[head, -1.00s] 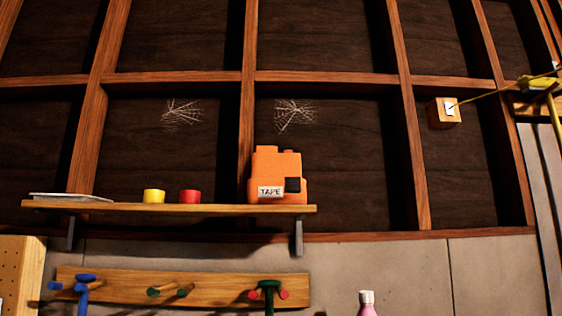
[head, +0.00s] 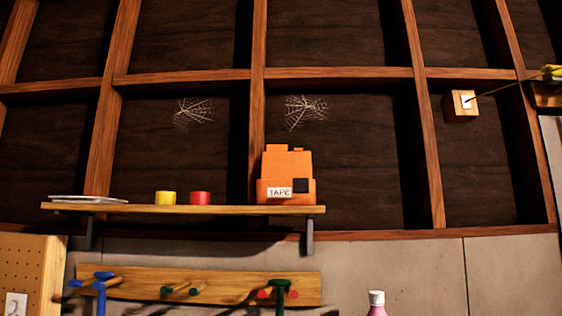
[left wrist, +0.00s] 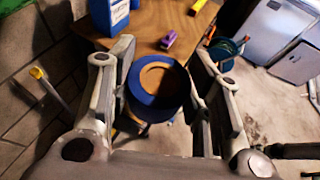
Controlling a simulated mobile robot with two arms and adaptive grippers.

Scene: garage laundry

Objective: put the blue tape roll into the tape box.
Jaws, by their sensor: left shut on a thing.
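The blue tape roll (left wrist: 150,108) is between the fingers of my left gripper (left wrist: 162,82) in the left wrist view. The gripper is shut on it, and a brown surface shows through its hole. The tape box (head: 287,168) is orange, with a white TAPE label and a dark square on its front. It stands on the right end of the wall shelf in the head view. Its inside is hidden from this low angle. Neither gripper shows in the head view, and my right gripper is in no view.
The wooden shelf (head: 230,210) also holds a yellow roll (head: 165,198), a red roll (head: 200,198) and a flat pale item (head: 88,199). A peg rail (head: 220,288) is below. The left wrist view shows a wooden top (left wrist: 190,28) with a blue container (left wrist: 108,14) and a purple item (left wrist: 168,41).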

